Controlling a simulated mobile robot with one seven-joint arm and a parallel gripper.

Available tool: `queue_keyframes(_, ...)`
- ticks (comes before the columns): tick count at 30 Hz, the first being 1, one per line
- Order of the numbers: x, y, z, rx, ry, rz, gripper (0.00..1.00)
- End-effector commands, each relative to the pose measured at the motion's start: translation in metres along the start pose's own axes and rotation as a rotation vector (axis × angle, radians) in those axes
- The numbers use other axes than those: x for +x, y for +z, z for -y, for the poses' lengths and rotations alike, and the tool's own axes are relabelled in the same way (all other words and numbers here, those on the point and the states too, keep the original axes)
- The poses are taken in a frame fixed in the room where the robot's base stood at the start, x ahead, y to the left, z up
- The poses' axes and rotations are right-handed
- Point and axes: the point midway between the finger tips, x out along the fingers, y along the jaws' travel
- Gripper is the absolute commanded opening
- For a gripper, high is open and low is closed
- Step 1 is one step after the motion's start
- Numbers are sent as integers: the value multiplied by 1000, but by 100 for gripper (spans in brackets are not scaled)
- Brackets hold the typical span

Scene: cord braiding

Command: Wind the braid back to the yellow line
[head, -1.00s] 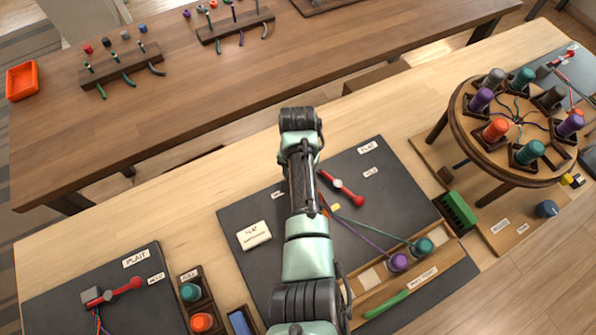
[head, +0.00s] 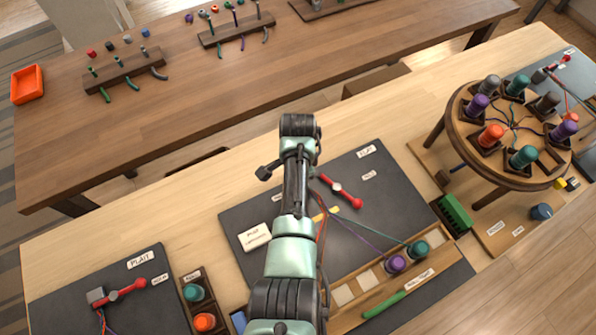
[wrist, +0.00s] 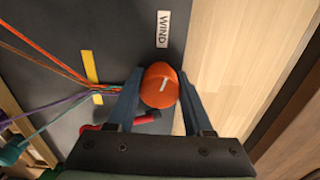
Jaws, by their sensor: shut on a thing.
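In the wrist view my gripper (wrist: 155,97) is shut on an orange knob (wrist: 158,86) with a white mark on top, beside the WIND label (wrist: 162,29). Orange, purple and teal cords come from the left and meet in a short braid (wrist: 110,89) that reaches the knob area by my left finger. A yellow line (wrist: 90,66) lies on the dark board under the cords, left of the knob; it also shows in the head view (head: 320,217). A red lever (wrist: 142,119) lies beside the knob. My arm hides the knob in the head view.
The dark board (head: 395,205) carries a red clamp handle (head: 343,191). Purple (head: 396,264) and teal (head: 417,250) bobbins stand in a wooden rack. A round bobbin stand (head: 510,165) is at right, and a PLAIT board (head: 60,298) at left.

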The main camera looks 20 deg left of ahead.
Motion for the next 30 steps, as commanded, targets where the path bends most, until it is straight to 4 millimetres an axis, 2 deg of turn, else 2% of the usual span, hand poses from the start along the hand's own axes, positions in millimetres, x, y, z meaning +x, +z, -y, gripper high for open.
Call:
queue_keyframes(19,-2,-2,1,51,-2,-6,0)
queue_keyframes(20,-2,-2,1,51,-2,-6,55)
queue_keyframes(24,-1,-2,1,50,-1,-5,80)
queue_keyframes(30,-1,-1,0,50,-1,-2,81)
